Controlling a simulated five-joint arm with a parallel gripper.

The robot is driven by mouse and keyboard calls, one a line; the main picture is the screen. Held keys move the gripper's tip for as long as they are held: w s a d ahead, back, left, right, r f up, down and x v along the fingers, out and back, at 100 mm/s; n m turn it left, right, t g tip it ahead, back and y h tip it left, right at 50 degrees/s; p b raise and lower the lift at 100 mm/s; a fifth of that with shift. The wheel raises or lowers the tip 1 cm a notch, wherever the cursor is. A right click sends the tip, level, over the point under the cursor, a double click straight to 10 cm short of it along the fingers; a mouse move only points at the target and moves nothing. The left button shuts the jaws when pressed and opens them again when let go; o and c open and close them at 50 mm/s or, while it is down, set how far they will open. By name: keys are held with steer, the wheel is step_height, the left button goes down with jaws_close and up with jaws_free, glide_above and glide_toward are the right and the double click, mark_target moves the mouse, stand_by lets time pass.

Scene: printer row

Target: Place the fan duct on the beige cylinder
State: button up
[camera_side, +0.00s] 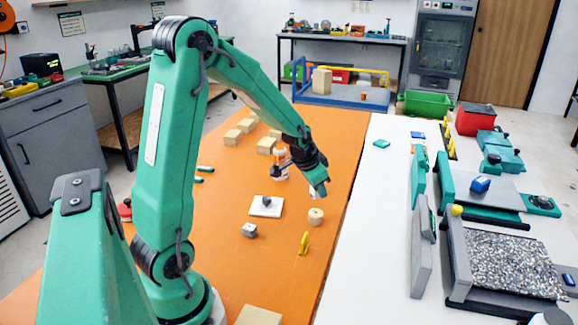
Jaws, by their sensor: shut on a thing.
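The beige cylinder (316,216) stands upright on the orange table, with a small dark spot on its top. My gripper (319,190) points down above it and slightly behind, apart from it. It is shut on a small pale grey piece (312,193), which I take to be the fan duct. The jaws hide much of this piece, so its shape is not clear.
A white plate with a dark knob (266,207), a grey cube (249,230) and a yellow piece (304,243) lie nearby. Printer parts (500,262) fill the white table's right side.

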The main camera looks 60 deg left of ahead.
mark_target(315, 198)
steer(key=shift+f, duration=2.8)
steer(key=shift+f, duration=0.1)
steer(key=o, duration=1)
steer(key=shift+c, duration=0.2)
steer(key=v, duration=1.2)
steer(key=shift+d+r, duration=0.1)
steer(key=shift+r, duration=0.1)
